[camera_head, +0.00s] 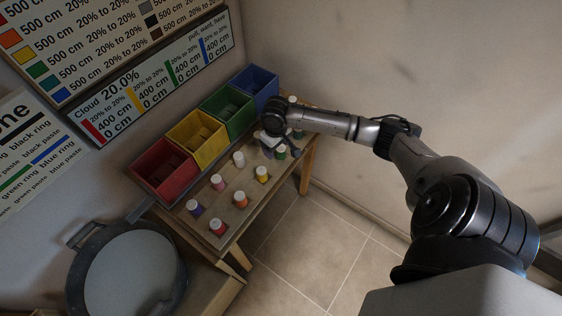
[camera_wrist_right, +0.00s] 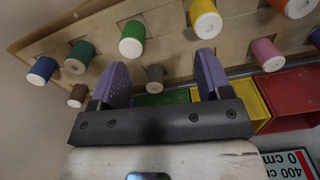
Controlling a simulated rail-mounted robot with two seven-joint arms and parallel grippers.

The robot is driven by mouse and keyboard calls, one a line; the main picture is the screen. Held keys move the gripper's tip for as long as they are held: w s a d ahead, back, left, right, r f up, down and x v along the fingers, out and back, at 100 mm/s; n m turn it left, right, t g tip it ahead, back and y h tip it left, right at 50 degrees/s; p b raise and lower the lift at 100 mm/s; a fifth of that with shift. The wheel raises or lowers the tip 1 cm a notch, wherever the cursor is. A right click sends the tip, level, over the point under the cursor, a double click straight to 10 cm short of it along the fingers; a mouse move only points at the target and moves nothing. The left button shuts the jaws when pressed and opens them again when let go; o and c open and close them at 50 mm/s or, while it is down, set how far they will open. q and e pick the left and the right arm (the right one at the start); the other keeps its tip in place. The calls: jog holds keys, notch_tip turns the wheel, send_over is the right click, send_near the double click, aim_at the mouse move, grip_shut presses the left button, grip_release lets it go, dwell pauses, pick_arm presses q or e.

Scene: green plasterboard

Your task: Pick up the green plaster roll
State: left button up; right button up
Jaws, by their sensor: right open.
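In the right wrist view a green roll with a white end (camera_wrist_right: 131,40) stands beyond the fingers, toward the upper left. A darker green roll (camera_wrist_right: 79,58) is farther left. A green roll with a white top (camera_head: 281,153) also shows in the head view, just below my right gripper (camera_head: 272,137). My right gripper (camera_wrist_right: 165,80) is open in the wrist view, its purple finger pads wide apart. A grey-brown roll (camera_wrist_right: 155,77) shows between the pads; I cannot tell its distance from them. My left gripper is not in view.
A wooden rack (camera_head: 257,195) holds several coloured rolls. Red (camera_head: 164,167), yellow (camera_head: 197,139), green (camera_head: 228,111) and blue (camera_head: 257,83) bins line its back by the wall. A round grey pan (camera_head: 130,270) is at the lower left. The tiled floor to the right is clear.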

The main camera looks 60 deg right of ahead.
jog(key=m+b, duration=0.2)
send_over(281, 147)
notch_tip(281, 147, down, 6)
jog(key=shift+w+f, duration=0.15)
jog(key=shift+f, duration=0.05)
jog(key=shift+a+f+b, duration=0.1)
jog(key=shift+f+b, duration=0.4)
jog(key=shift+f, duration=2.5)
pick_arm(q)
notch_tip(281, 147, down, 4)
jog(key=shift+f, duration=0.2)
pick_arm(e)
jog(key=shift+c, duration=0.2)
jog(key=c, duration=0.9)
jog(key=shift+c, duration=0.4)
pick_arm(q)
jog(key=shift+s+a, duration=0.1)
pick_arm(e)
jog(key=shift+r, duration=0.1)
